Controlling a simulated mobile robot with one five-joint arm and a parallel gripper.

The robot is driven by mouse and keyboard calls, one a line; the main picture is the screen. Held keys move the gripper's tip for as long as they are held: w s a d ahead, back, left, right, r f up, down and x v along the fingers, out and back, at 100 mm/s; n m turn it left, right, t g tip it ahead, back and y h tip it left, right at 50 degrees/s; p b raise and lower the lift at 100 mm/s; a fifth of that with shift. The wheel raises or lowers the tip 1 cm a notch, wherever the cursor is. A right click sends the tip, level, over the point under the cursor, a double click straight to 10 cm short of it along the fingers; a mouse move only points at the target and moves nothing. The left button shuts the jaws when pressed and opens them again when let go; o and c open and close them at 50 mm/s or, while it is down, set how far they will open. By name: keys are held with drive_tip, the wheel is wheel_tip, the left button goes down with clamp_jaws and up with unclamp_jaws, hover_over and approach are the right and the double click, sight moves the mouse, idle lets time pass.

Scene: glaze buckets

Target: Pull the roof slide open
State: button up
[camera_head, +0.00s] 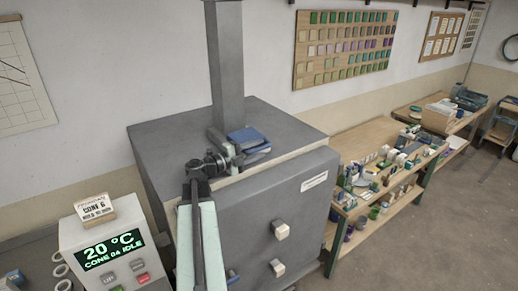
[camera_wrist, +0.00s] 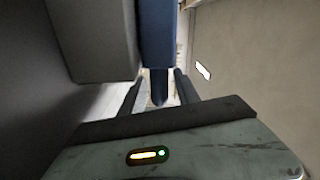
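The roof slide is a blue plate (camera_head: 247,138) on top of the grey kiln, just right of the chimney's foot. In the wrist view a blue bar (camera_wrist: 158,35) runs down from the top edge to a dark rounded end (camera_wrist: 158,90). My gripper (camera_head: 222,158) is at the slide's left end, above the kiln's front top edge. In the wrist view the fingers of my gripper (camera_wrist: 160,92) stand on either side of that rounded end, with light gaps visible on both sides. The gripper is open; contact with the slide does not show.
The grey chimney (camera_head: 226,60) rises just behind the gripper, and its foot (camera_wrist: 95,40) is close in the wrist view. The kiln (camera_head: 250,220) has pale knobs on its front. A controller (camera_head: 112,250) stands at left. A cluttered workbench (camera_head: 385,165) stands at right.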

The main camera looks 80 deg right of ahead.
drive_tip(key=shift+s+d, duration=0.45)
drive_tip(key=shift+s, duration=0.05)
clamp_jaws()
drive_tip(key=shift+a, duration=0.1)
idle(1.0)
